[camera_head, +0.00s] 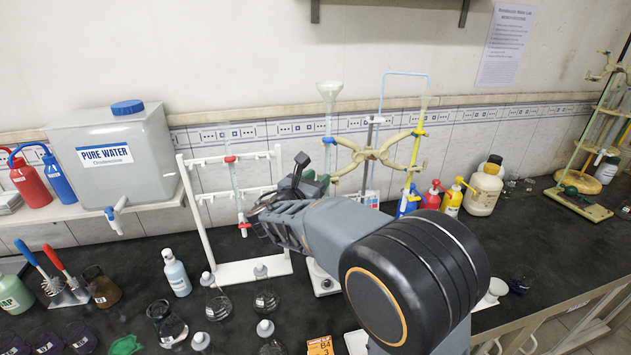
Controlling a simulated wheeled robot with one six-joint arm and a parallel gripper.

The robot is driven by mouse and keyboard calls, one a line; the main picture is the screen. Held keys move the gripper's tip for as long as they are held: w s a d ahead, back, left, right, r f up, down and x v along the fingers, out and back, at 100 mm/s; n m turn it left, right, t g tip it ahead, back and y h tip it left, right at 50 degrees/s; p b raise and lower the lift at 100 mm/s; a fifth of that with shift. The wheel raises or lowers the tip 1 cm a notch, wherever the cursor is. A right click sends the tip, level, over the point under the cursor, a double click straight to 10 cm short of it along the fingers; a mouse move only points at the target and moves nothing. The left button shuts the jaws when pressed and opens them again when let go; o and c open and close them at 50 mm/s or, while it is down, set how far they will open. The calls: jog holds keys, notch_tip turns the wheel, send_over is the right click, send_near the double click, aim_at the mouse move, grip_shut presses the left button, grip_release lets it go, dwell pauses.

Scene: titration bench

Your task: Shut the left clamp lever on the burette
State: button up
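A yellowish double burette clamp (370,154) is fixed on the rod of a stand, a little right of the picture's middle. Its left arm reaches to a burette (328,122) topped by a pale funnel. A small blue piece, which looks like the left clamp lever (329,140), sits at that arm's end. My arm hides the stand's lower part. Whether the fingers are apart is unclear.
A white rack (205,225) holding a red-clipped tube stands left of my gripper. Several flasks (266,298) crowd the bench in front. Coloured wash bottles (432,195) and a white jug (485,188) stand right of the clamp. A water tank (150,155) is at left.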

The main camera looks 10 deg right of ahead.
jog(key=shift+o, duration=0.3)
jog(key=shift+a, duration=0.1)
jog(key=b+v, duration=0.3)
jog(key=v, duration=1.1)
jog(key=s+d+f+m+g+y, duration=0.2)
jog(key=s+f+m+g+y, duration=0.15)
jog(key=f+m, duration=0.3)
jog(key=s+d+f+m+g+y, duration=0.3)
jog(key=s+f+m+g, duration=0.2)
jog(key=f+m, duration=0.15)
jog(key=s+d+m+y, duration=0.6)
jog(key=m, duration=0.8)
jog(key=shift+s+d+f, duration=0.2)
jog(key=shift+s+d, duration=0.2)
